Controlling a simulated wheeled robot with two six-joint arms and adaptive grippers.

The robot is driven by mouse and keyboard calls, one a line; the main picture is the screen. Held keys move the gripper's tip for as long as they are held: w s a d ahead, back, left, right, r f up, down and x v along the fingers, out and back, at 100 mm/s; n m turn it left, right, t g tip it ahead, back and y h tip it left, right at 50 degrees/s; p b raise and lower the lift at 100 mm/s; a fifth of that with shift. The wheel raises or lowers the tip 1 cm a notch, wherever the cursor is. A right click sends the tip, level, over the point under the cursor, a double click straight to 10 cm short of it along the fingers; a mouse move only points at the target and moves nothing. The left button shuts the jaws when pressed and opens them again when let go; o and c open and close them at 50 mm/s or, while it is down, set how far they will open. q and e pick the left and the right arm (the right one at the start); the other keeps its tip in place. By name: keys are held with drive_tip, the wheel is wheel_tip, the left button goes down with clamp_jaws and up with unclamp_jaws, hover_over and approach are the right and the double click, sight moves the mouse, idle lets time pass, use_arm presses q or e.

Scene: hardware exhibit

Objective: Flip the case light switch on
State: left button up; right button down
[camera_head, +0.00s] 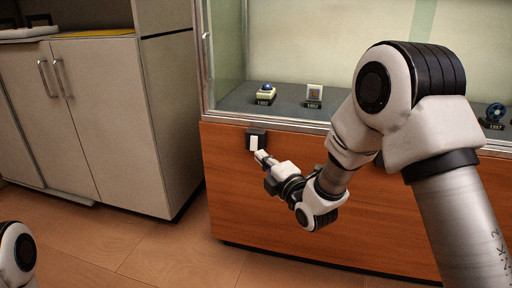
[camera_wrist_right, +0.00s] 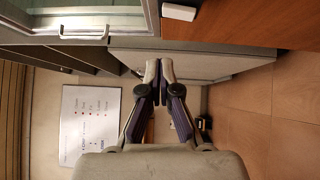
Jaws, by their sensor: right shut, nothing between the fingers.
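The case light switch (camera_head: 256,141) is a dark box with a white rocker on the orange wooden front of the display case (camera_head: 330,205), just below the glass. I cannot tell which way the rocker is set. My right gripper (camera_head: 262,157) is shut and empty, just below and slightly right of the rocker; I cannot tell whether it touches. In the right wrist view the closed fingertips (camera_wrist_right: 159,70) point up the picture, and the white switch (camera_wrist_right: 179,12) shows at the top edge, apart from them in the picture. My left gripper is out of view.
A grey cabinet (camera_head: 105,110) stands to the left. Brown floor (camera_head: 160,250) is clear before the case. A whiteboard (camera_wrist_right: 90,122) shows in the wrist view.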

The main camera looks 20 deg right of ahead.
drive_tip(key=v, duration=0.2)
drive_tip(key=r+p+v, duration=0.1)
drive_tip(key=v, duration=0.1)
drive_tip(key=shift+s, duration=0.4)
